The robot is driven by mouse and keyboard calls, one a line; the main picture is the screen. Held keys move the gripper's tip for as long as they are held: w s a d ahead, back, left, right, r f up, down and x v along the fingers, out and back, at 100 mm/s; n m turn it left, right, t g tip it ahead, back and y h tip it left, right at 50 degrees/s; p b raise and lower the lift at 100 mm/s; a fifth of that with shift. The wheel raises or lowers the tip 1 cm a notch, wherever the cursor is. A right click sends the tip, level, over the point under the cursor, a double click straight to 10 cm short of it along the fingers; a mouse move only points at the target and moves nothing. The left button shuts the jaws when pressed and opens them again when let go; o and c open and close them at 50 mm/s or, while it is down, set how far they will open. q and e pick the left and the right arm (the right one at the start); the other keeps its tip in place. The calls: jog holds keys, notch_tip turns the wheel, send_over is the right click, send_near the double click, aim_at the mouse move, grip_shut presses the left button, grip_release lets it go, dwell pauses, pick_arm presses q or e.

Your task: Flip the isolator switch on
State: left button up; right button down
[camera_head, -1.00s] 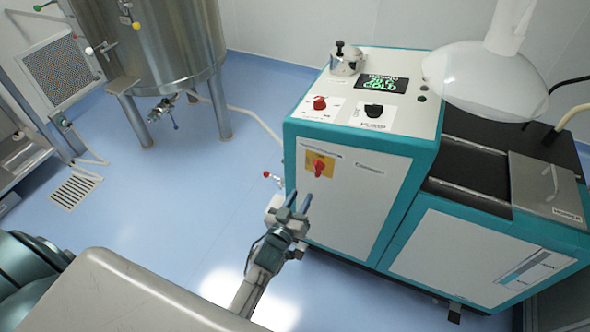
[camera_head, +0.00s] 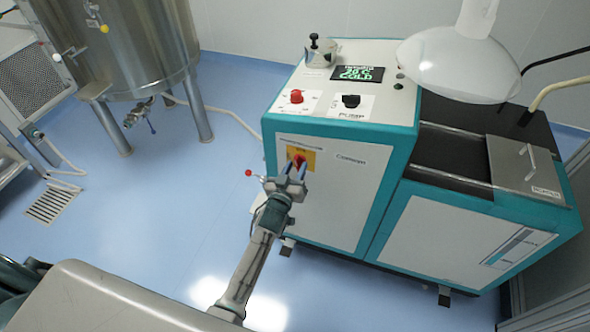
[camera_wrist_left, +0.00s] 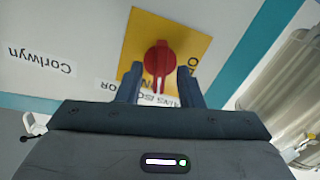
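The isolator switch is a red rotary handle (camera_head: 299,161) on a yellow plate (camera_head: 309,154) on the front panel of the teal and white machine (camera_head: 340,190). In the left wrist view the red handle (camera_wrist_left: 159,62) stands along the picture's vertical on its yellow plate (camera_wrist_left: 190,40). My left gripper (camera_head: 293,170) is at the switch, its two fingers apart. In the wrist view the fingers of my left gripper (camera_wrist_left: 160,85) lie on either side of the handle's near end, with gaps visible. Whether they touch it is unclear. My right gripper is not in view.
The machine's top carries a red button (camera_head: 296,96), a black pump knob (camera_head: 351,101) and a green-lit display (camera_head: 357,73). A red-tipped lever (camera_head: 249,173) sticks out left of my gripper. A steel tank (camera_head: 120,50) stands at the left. Blue floor (camera_head: 170,200) lies open between.

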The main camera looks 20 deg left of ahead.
pick_arm(q)
grip_shut()
jog(key=shift+m, duration=1.6)
jog(key=shift+o, duration=0.2)
grip_release()
jog(key=shift+s, duration=0.1)
jog(key=s, duration=1)
jog(key=shift+s+a+p, duration=0.15)
jog(key=shift+s+p, duration=0.2)
jog(key=shift+p, duration=0.1)
jog(key=shift+f, duration=0.1)
